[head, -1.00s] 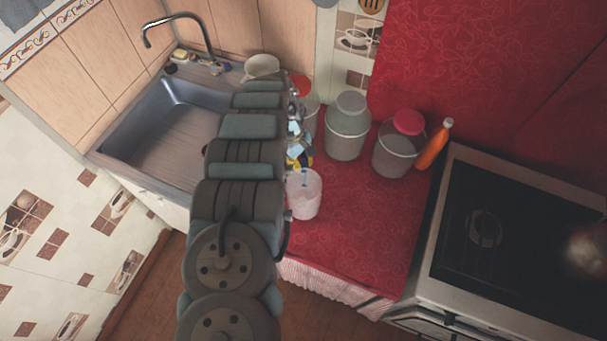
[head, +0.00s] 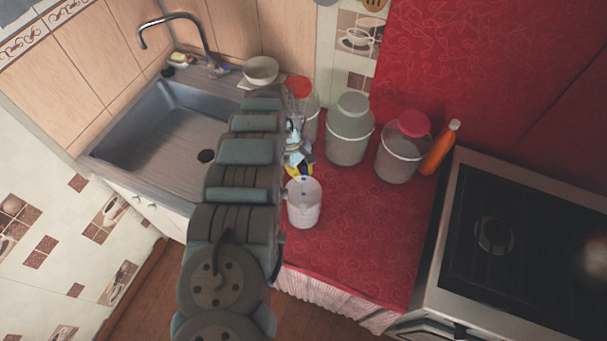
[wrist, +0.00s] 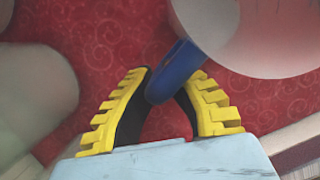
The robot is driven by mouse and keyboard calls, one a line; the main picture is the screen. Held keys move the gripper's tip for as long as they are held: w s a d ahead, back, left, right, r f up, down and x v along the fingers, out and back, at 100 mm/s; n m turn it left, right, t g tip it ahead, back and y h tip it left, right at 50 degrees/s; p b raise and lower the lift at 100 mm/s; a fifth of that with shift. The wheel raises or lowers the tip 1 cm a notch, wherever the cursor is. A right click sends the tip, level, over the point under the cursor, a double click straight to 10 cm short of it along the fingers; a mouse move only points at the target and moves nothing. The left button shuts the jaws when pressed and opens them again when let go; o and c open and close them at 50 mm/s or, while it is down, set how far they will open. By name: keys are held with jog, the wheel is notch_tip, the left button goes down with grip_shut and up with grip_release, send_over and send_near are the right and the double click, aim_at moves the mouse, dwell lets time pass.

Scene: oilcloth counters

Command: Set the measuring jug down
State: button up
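The measuring jug (head: 304,208) is a pale, translucent vessel beside my arm, over the red cloth of the counter in the head view. In the wrist view its pale wall (wrist: 265,35) fills the upper right, and its blue handle (wrist: 183,68) reaches down between my fingers. My gripper (wrist: 170,82) has yellow ribbed fingers with dark inner pads, which close on the handle from both sides. In the head view my gripper (head: 298,168) is partly hidden by my arm. The jug looks upright; whether its base touches the cloth I cannot tell.
Behind the jug stand a red-lidded jar (head: 304,108), a grey-lidded canister (head: 348,145), a pink-lidded jar (head: 398,162) and an orange bottle (head: 440,148). The sink (head: 165,125) lies left, the stove (head: 510,240) right. The red counter (head: 355,240) is bare in front.

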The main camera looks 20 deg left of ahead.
jog(key=o, duration=0.3)
jog(key=shift+o, duration=0.2)
jog(key=shift+r, duration=0.15)
jog(key=v, duration=1.1)
jog(key=shift+r, duration=0.35)
jog(key=shift+a+r, duration=0.1)
jog(key=shift+a, duration=0.05)
